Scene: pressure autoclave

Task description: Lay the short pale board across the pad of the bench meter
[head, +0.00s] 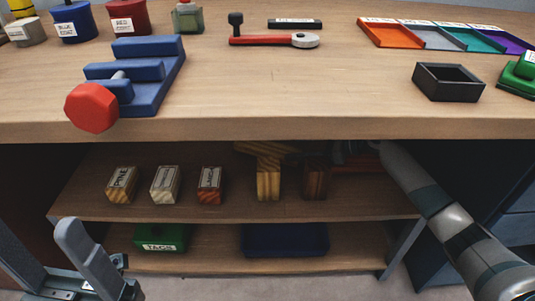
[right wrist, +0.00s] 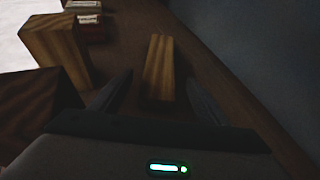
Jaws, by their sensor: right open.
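On the upper shelf under the bench, a pale board (head: 250,148) seems to lie behind an upright pale block (head: 268,183); the bench edge partly hides it. In the right wrist view a short brown-lit board (right wrist: 158,65) lies between and ahead of my right gripper's fingers (right wrist: 158,98), with gaps on both sides. My right gripper (head: 348,154) reaches in from the right, mostly in shadow in the head view; it is open and empty. My left gripper (head: 85,258) shows in part at the lower left; its jaw state is unclear. I cannot pick out the bench meter with certainty.
Beside the right gripper stand a dark block (head: 317,183) and, to the left, labelled blocks (head: 122,185). The benchtop holds a blue vise-like fixture (head: 135,75), a red-handled tool (head: 270,41), a black open box (head: 448,82) and coloured trays (head: 390,33). The benchtop's middle is clear.

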